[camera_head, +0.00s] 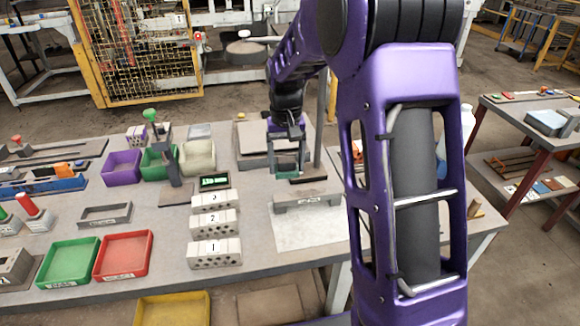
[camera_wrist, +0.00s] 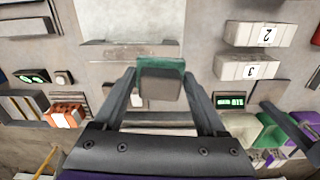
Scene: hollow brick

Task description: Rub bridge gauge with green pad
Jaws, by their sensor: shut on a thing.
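My gripper (camera_head: 286,158) is shut on a green pad (camera_head: 287,174), with the arm reaching over the right part of the bench. In the wrist view, the gripper (camera_wrist: 160,88) pinches the pad (camera_wrist: 172,65) between its two fingers; a grey-brown block face shows on the pad's near side. A grey, low, labelled block that looks like the bridge gauge (camera_head: 307,203) sits on a pale sheet just in front of the pad. It shows in the wrist view (camera_wrist: 105,54) beyond the pad, which partly hides it. I cannot tell whether pad and gauge touch.
Numbered hollow bricks (camera_head: 214,253) stand in a row to the left, behind them a small green display (camera_head: 214,182). A post (camera_head: 321,115) rises beside my gripper. Green (camera_head: 68,262) and red (camera_head: 123,255) trays lie at the front left. The pale sheet (camera_head: 310,235) has free room in front.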

